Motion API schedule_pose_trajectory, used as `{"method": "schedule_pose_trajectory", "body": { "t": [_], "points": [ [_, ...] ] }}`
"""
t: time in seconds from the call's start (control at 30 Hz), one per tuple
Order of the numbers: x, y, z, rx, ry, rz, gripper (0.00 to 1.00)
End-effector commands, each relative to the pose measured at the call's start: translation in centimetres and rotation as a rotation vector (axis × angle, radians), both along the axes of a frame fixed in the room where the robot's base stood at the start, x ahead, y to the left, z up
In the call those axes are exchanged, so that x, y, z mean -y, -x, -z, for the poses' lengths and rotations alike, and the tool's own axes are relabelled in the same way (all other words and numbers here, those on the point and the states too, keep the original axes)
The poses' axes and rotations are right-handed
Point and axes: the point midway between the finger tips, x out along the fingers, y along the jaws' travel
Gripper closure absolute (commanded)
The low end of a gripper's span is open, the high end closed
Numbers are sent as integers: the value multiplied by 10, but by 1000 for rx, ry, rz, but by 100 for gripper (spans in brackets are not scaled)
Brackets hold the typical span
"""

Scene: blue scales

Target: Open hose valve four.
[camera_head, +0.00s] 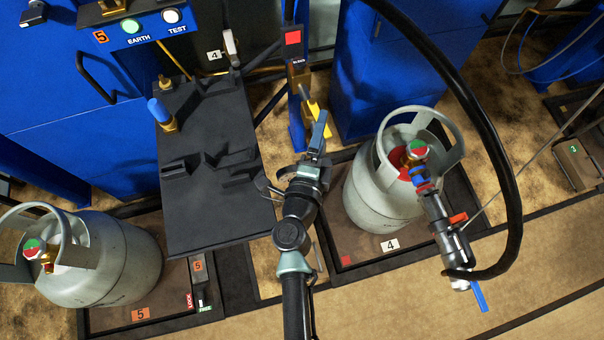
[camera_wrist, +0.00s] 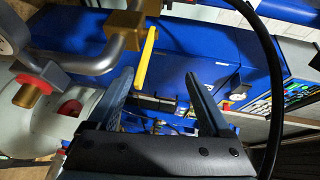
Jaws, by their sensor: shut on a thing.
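A brass valve (camera_head: 300,78) with a yellow lever (camera_head: 313,104) sits on the blue post behind cylinder four. My gripper (camera_head: 318,132) is at this lever. In the wrist view the valve body (camera_wrist: 124,30) is on a grey pipe at upper left, and the yellow lever (camera_wrist: 147,58) hangs down beside the inner side of my left finger. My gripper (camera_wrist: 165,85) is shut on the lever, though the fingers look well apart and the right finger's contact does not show. Grey gas cylinder four (camera_head: 378,190) stands right of my gripper.
A hose coupling (camera_head: 440,225) with a blue handle (camera_head: 480,296) hangs at cylinder four, on a thick black hose (camera_head: 505,165). Blue cabinets (camera_head: 400,75) close off the back.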

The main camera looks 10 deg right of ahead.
Motion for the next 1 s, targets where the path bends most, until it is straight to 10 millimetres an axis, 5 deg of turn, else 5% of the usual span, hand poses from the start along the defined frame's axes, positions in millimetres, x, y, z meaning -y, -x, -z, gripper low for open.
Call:
{"method": "schedule_pose_trajectory", "body": {
  "t": [0.03, 1.0],
  "points": [
    [2, 0, -14, 24, 14, 10, 57],
    [-32, 63, -7, 14, 2, 1, 57]
  ]
}}
